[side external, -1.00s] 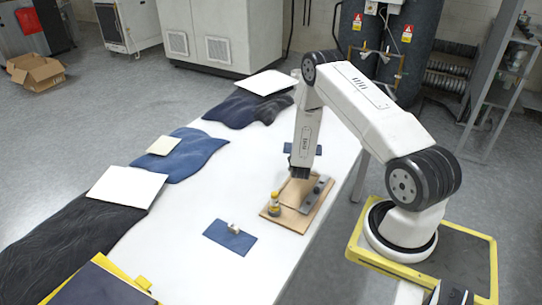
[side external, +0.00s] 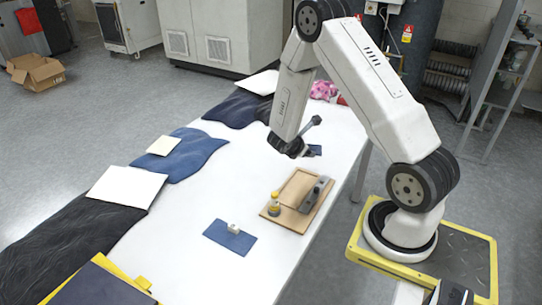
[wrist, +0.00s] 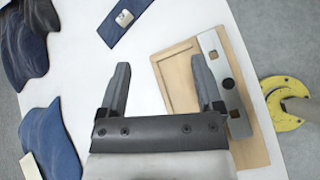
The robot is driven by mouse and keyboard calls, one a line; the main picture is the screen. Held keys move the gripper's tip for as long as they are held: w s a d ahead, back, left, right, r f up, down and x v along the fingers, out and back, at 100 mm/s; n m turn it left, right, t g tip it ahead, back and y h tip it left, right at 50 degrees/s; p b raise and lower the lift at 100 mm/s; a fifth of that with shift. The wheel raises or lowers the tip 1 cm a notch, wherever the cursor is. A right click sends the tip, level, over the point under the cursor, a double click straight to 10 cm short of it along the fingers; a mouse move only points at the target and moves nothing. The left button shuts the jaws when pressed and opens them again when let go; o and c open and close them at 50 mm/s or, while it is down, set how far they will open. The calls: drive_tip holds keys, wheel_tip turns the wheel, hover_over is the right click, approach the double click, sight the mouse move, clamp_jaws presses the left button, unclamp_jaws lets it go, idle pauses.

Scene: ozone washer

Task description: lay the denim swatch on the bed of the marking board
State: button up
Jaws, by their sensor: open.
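A flat blue denim swatch (side external: 229,237) lies on the table left of the marking board, with a small light block on it. My gripper (wrist: 160,75) is open and empty, raised above the table.
Draped dark (side external: 75,235) and blue (side external: 190,155) cloths with pale cards line the table's left edge. A pink item (side external: 323,90) is at the far end. The white middle of the table is clear.

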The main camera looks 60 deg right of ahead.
drive_tip(key=s+a+r+m+t+y, duration=0.1)
drive_tip(key=a+r+m+y, duration=0.2)
drive_tip(key=a, duration=0.6)
drive_tip(key=s+a+r+m+t+y, duration=0.1)
drive_tip(key=a+r+m+y, duration=0.3)
drive_tip(key=a, duration=0.6)
drive_tip(key=s+a+r+m+t+y, duration=0.1)
drive_tip(key=s+a+r+m+y, duration=0.1)
drive_tip(key=a+m, duration=0.5)
wheel_tip(320, 180, up, 3)
drive_tip(key=a+y, duration=0.1)
drive_tip(key=a, duration=0.1)
drive_tip(key=shift+s+a+f, duration=0.15)
drive_tip(key=shift+a+f, duration=0.05)
drive_tip(key=shift+a, duration=0.1)
drive_tip(key=shift+o, duration=0.5)
